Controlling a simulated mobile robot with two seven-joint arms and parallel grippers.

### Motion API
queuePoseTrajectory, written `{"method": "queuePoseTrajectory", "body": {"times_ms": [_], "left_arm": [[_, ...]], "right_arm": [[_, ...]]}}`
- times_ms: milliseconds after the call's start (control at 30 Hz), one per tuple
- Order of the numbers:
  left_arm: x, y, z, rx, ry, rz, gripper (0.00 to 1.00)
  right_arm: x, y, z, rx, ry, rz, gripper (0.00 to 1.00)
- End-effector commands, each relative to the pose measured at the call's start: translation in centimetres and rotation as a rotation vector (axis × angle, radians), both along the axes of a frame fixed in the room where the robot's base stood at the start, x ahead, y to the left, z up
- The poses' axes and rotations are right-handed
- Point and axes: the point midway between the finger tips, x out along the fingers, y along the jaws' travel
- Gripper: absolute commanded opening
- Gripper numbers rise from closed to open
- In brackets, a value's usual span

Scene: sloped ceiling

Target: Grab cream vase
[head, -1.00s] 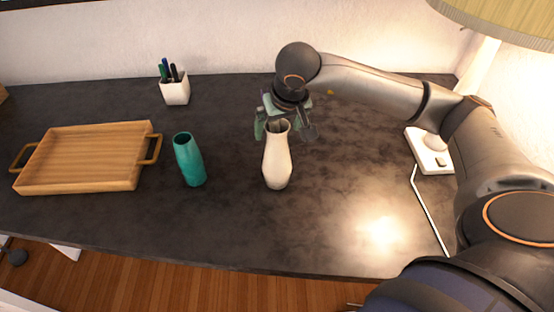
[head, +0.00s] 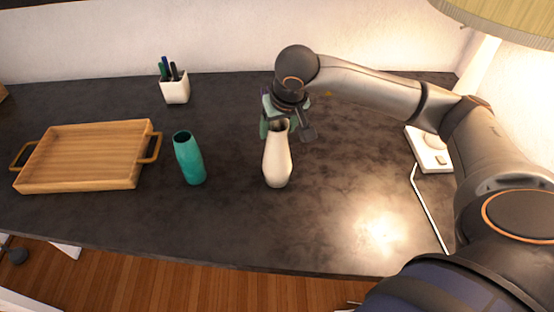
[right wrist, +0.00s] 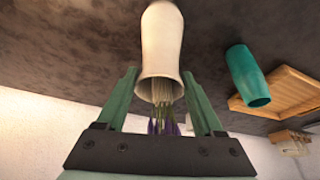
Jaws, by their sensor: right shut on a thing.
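The cream vase (head: 277,163) stands upright on the dark tabletop near the middle of the head view. My right gripper (head: 279,127) reaches down from above and is shut on the vase's neck, one finger on each side. In the right wrist view the vase (right wrist: 161,40) has its open mouth toward the camera, between the green fingers of the gripper (right wrist: 160,84). Thin pale and purple strands show at the mouth in that view; what they are is unclear. My left gripper is not in view.
A teal vase (head: 189,160) stands left of the cream vase. Further left lies a wooden tray (head: 88,157) with handles. A white pen cup (head: 175,90) stands near the wall. A lamp base (head: 428,150) and cord are at right. The front middle tabletop is clear.

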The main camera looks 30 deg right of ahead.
Motion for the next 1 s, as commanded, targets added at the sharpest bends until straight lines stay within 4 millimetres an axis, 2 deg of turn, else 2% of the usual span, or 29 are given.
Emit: {"method": "queuePoseTrajectory", "body": {"times_ms": [33, 200, 233, 767, 1000], "left_arm": [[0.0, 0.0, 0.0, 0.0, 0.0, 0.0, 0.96], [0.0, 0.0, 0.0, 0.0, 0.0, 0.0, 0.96], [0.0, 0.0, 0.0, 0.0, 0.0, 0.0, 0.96], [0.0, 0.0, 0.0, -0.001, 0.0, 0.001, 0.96], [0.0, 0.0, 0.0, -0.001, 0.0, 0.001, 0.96]], "right_arm": [[0.0, 0.0, 0.0, 0.0, 0.0, 0.0, 0.2], [0.0, 0.0, 0.0, 0.0, -0.001, 0.0, 0.01], [0.0, 0.0, 0.0, 0.0, -0.001, 0.0, 0.0], [0.1, 0.0, 0.3, 0.0, -0.005, -0.001, 0.0], [0.2, 0.0, 1.6, 0.001, -0.007, -0.001, 0.0]]}}
